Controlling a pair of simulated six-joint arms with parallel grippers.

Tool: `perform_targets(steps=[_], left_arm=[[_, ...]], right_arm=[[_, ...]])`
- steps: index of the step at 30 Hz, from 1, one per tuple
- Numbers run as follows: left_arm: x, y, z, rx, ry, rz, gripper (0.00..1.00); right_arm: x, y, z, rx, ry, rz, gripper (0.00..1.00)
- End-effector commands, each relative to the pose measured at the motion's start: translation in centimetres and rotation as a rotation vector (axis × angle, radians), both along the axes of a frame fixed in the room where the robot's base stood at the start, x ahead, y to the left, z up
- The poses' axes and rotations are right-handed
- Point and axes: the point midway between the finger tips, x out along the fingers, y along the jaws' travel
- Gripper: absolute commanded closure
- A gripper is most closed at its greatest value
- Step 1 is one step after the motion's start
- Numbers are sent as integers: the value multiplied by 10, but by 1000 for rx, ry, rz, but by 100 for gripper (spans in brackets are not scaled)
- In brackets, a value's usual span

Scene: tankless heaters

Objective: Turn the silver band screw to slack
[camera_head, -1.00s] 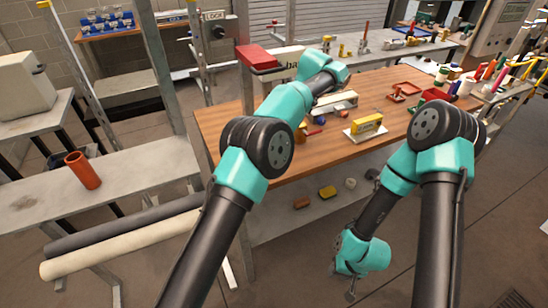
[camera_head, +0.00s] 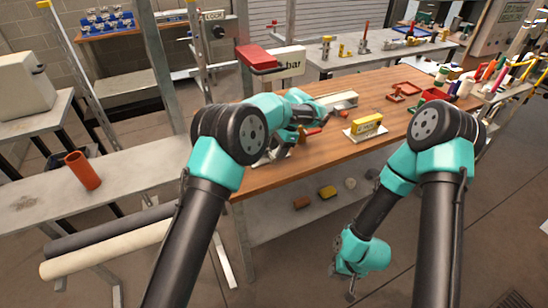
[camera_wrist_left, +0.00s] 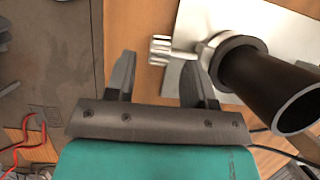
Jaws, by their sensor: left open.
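In the left wrist view the silver band screw (camera_wrist_left: 160,50) has a ribbed head and sticks out to the left from the silver band (camera_wrist_left: 207,48). The band goes around the end of a black pipe (camera_wrist_left: 265,85). My left gripper (camera_wrist_left: 158,62) is open, with its fingertips just short of the screw head and one on either side of it in the picture; I see no contact. In the head view my left arm hides the screw and band. My right gripper (camera_head: 350,291) hangs low in front of the bench; its jaws are too small to read.
The wooden bench (camera_head: 375,95) holds a yellow box (camera_head: 366,125) on a white plate and red trays (camera_head: 404,90). In the wrist view a pale board (camera_wrist_left: 245,20) lies behind the pipe. Red wires (camera_wrist_left: 35,140) show at lower left.

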Motion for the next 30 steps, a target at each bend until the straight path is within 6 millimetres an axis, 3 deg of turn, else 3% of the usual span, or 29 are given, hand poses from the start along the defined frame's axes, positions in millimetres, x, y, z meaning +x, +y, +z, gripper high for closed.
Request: perform_targets(steps=[8, 19, 30], left_arm=[[-6, 12, -31, 1, 2, -1, 51], [-6, 13, -35, 0, 0, 0, 52], [-6, 13, -35, 1, 1, -1, 87]], right_arm=[[0, 0, 0, 0, 0, 0, 61], [0, 0, 0, 0, 0, 0, 61], [0, 0, 0, 0, 0, 0, 61]])
